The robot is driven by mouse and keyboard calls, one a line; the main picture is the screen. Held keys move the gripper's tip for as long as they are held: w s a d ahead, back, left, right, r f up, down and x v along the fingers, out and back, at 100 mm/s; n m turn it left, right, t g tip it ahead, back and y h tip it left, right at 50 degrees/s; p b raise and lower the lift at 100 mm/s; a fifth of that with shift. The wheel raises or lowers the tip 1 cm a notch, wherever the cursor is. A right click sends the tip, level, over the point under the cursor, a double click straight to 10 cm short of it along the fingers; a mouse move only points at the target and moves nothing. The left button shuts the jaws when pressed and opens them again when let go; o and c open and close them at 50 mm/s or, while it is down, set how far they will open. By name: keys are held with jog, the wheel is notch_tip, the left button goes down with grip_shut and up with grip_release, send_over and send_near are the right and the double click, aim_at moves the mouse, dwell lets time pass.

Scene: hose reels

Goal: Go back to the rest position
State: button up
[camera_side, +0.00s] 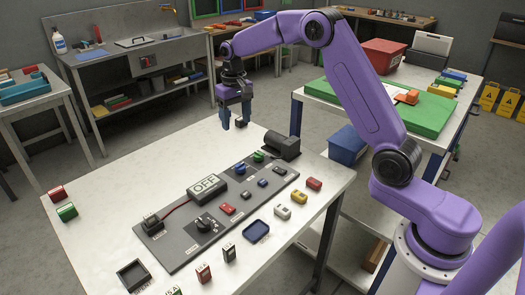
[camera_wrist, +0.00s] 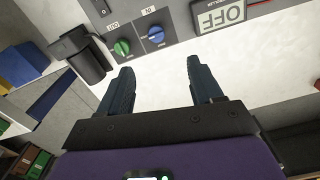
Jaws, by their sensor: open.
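My gripper (camera_side: 233,124) hangs from the purple arm above the far edge of the white table (camera_side: 103,246). Its two dark blue fingers point down and are apart, with nothing between them. In the wrist view my gripper (camera_wrist: 158,80) shows the same open fingers over bare white table top. A grey control panel (camera_side: 186,249) lies on the table, to the near side of the gripper and apart from it. The panel bears an OFF display (camera_side: 207,188), a green knob (camera_side: 258,156) and a blue knob (camera_side: 239,168).
Small coloured blocks, a blue tray (camera_side: 257,231) and a black square holder (camera_side: 133,275) lie around the panel. A side table with a green mat (camera_side: 437,113) stands behind the arm. The table's far left is mostly clear.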

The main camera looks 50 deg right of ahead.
jog(key=s+a+r+n, duration=0.2)
jog(key=s+a+n, duration=0.25)
jog(key=s, duration=0.55)
jog(key=s+a+r+n, duration=0.25)
jog(key=s+a, duration=0.35)
jog(key=s, duration=0.4)
jog(key=s+d+f+n, duration=0.1)
jog(key=s+d+n, duration=0.1)
jog(key=s, duration=0.9)
jog(key=s+d+f+n, duration=0.1)
jog(key=s+d+n, duration=0.2)
jog(key=s, duration=0.8)
jog(key=n, duration=0.2)
jog(key=shift+s+d+f+n, duration=0.15)
jog(key=shift+f+n, duration=0.05)
jog(key=shift+n, duration=0.1)
